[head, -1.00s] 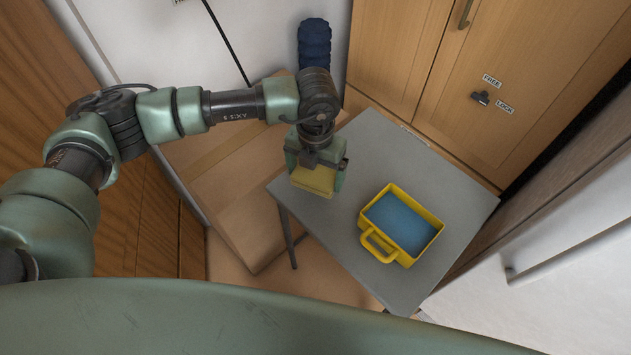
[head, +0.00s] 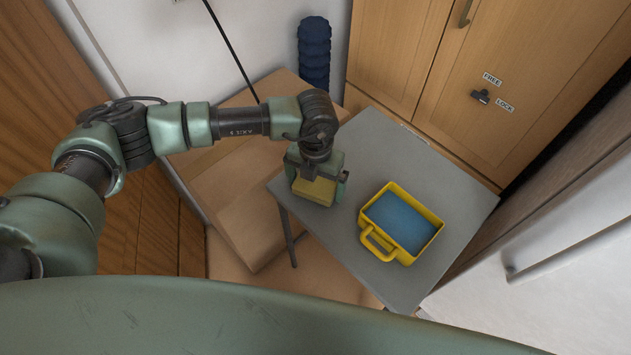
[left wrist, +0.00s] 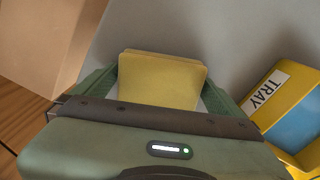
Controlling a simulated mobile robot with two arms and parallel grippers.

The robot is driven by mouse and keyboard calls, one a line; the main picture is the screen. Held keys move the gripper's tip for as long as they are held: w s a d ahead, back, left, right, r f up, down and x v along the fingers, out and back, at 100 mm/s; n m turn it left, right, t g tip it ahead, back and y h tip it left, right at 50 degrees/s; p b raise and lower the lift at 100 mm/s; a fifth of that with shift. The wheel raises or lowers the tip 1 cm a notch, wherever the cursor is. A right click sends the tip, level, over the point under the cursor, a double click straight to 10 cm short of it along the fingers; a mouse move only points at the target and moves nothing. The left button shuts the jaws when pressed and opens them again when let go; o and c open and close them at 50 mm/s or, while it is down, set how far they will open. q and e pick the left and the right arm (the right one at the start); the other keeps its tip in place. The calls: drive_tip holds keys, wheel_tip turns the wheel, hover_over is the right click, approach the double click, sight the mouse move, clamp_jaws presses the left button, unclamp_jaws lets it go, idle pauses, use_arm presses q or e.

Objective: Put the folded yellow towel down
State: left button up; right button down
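The folded yellow towel (head: 315,190) is between the fingers of my left gripper (head: 317,189), at the left part of the grey table (head: 388,147). In the left wrist view the towel (left wrist: 160,80) fills the space between the two green fingers, which look closed on its sides. The towel is low over the table top; I cannot tell whether it touches. The gripper hides part of it. My right gripper is not in view.
A yellow tray (head: 436,219) with a blue inside stands on the table to the right of the towel. A cardboard box (head: 225,190) is left of the table. Wooden cabinet doors (head: 400,50) stand behind. Bare table lies between towel and tray's far side.

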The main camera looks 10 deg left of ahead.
sight(315, 183)
use_arm(q)
drive_tip(key=shift+r, duration=0.35)
wheel_tip(315, 183, up, 12)
drive_tip(key=b, duration=0.1)
drive_tip(key=shift+f, duration=0.15)
idle(0.4)
